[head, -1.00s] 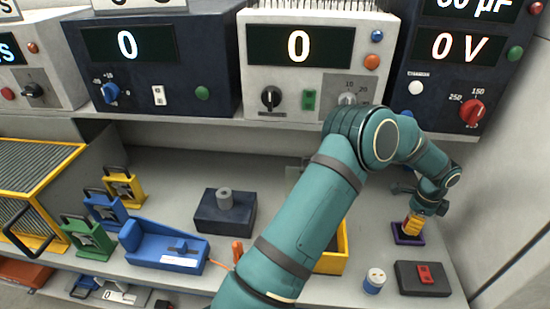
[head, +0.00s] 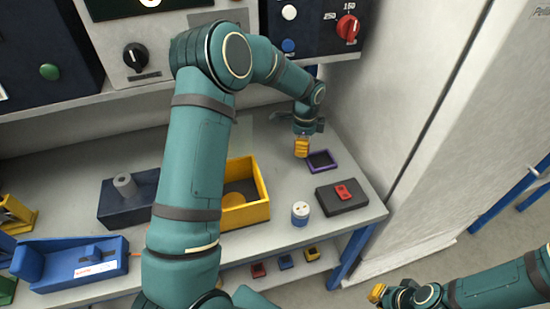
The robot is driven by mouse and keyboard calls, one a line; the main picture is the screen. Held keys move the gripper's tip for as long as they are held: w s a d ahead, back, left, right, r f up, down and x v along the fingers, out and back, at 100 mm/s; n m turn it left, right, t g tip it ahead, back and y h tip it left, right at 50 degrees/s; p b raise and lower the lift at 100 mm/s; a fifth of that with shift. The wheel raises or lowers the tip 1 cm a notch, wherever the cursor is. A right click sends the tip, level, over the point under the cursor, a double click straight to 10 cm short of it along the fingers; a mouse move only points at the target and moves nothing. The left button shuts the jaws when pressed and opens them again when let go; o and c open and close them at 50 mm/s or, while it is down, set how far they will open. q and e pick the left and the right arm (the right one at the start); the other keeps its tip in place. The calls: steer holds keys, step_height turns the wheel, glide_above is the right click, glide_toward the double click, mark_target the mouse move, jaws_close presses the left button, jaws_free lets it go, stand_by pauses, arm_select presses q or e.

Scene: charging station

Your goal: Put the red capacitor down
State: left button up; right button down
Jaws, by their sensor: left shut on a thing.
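My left gripper (head: 302,148) points down over the right part of the worktop, its yellow fingers just left of a small dark tray with a purple rim (head: 331,164). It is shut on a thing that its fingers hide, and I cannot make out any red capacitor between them. The dark floor of the tray shows, and I see nothing standing in it. My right gripper (head: 377,293) is at the bottom right, in front of the bench. Its yellow fingertips are small, and I cannot tell whether they are open.
A dark block with a red piece on top (head: 343,191) and a white-topped blue cylinder (head: 300,213) stand near the front edge. A yellow bin (head: 255,210) is left of them, partly behind my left arm. A pale cabinet (head: 430,110) bounds the right side.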

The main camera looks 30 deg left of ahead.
arm_select(q)
steer(key=s+a, duration=0.2)
steer(key=s, duration=0.1)
steer(key=s+a+b, duration=0.1)
steer(key=s+a, duration=0.2)
steer(key=shift+a, duration=0.15)
step_height(320, 180, down, 4)
steer(key=shift+r+b, duration=0.15)
steer(key=shift+b, duration=0.35)
steer(key=shift+s+r, duration=0.1)
steer(key=o, duration=1.2)
